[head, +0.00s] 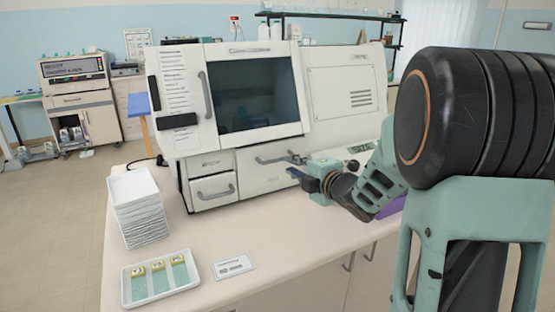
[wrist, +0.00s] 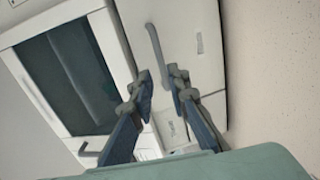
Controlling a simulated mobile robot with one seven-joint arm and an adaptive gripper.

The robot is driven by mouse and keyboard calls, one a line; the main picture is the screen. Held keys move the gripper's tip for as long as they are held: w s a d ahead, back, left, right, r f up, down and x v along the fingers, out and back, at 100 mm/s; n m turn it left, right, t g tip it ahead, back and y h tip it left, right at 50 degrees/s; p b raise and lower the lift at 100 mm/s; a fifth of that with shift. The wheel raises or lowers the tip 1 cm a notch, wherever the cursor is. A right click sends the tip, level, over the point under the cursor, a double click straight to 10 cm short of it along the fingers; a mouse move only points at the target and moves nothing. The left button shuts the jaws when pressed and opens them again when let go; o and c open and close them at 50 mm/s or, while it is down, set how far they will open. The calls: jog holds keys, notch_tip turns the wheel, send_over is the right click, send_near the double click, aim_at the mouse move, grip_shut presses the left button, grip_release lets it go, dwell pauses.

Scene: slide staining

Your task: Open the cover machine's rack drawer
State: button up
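The cover machine (head: 315,139) is a white cabinet with a dark window, standing on the counter. Below the window is a wide drawer (head: 262,175) with a grey bar handle (head: 270,160). To its left is a smaller drawer (head: 213,190) with its own handle. Both look closed; I cannot tell by label which is the rack drawer. My gripper (head: 294,166) is in front of the wide drawer, near the right end of its handle. In the wrist view my gripper (wrist: 161,73) has its fingers apart, and the handle (wrist: 155,45) shows beyond the gap. Contact is not clear.
A stack of white trays (head: 137,208) stands left of the machine. A tray (head: 128,289) with several yellow-labelled slides lies at the front left, beside a small card (head: 233,265). The counter (head: 225,225) directly before the drawers is mostly clear.

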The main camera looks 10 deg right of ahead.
aim_at(280, 160)
jog(key=x, duration=0.9)
jog(key=shift+p, duration=0.4)
grip_shut()
